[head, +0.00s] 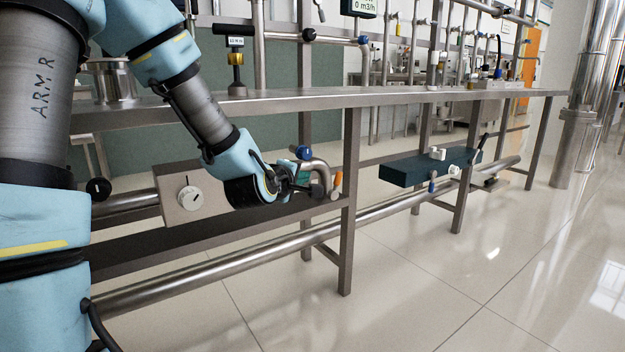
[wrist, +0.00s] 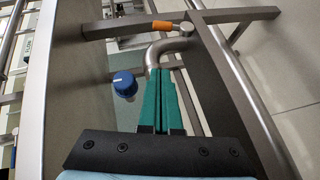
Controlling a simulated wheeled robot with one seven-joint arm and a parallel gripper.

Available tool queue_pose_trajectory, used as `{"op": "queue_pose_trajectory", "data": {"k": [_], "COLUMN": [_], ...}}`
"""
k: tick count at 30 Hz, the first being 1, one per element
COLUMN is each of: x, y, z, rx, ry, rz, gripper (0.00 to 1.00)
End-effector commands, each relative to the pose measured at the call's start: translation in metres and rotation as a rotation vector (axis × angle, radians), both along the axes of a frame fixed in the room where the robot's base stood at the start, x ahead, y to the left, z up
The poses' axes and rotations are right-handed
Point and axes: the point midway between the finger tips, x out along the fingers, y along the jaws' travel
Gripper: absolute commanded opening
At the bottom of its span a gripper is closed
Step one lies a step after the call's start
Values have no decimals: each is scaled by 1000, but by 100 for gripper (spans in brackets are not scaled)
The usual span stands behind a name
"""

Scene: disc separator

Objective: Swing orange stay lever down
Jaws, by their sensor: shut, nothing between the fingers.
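The orange stay lever (head: 337,183) stands roughly upright in the head view, beside the end of a bent steel pipe (head: 318,166). In the wrist view the orange lever (wrist: 162,25) is a short grip beyond my fingertips, near the top, beside a small round metal part. My gripper (head: 305,180) is just left of the lever in the head view. In the wrist view its green fingers (wrist: 160,74) are together and empty, pointing toward the bent pipe. The fingertips overlap the pipe in the picture; I cannot tell whether they touch it. They appear apart from the orange lever.
A blue knob (wrist: 125,84) is left of my fingers; it also shows in the head view (head: 304,152). A grey box with a dial (head: 187,196) is left of my gripper. A steel frame leg (head: 348,240) stands close right of the lever. Open floor lies in front.

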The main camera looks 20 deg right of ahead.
Motion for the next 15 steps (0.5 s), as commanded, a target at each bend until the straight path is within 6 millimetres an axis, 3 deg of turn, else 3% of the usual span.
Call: {"op": "queue_pose_trajectory", "data": {"k": [15], "x": [66], "y": [-67], "z": [-31], "rx": [1], "ry": [2], "rz": [-3], "gripper": [0]}}
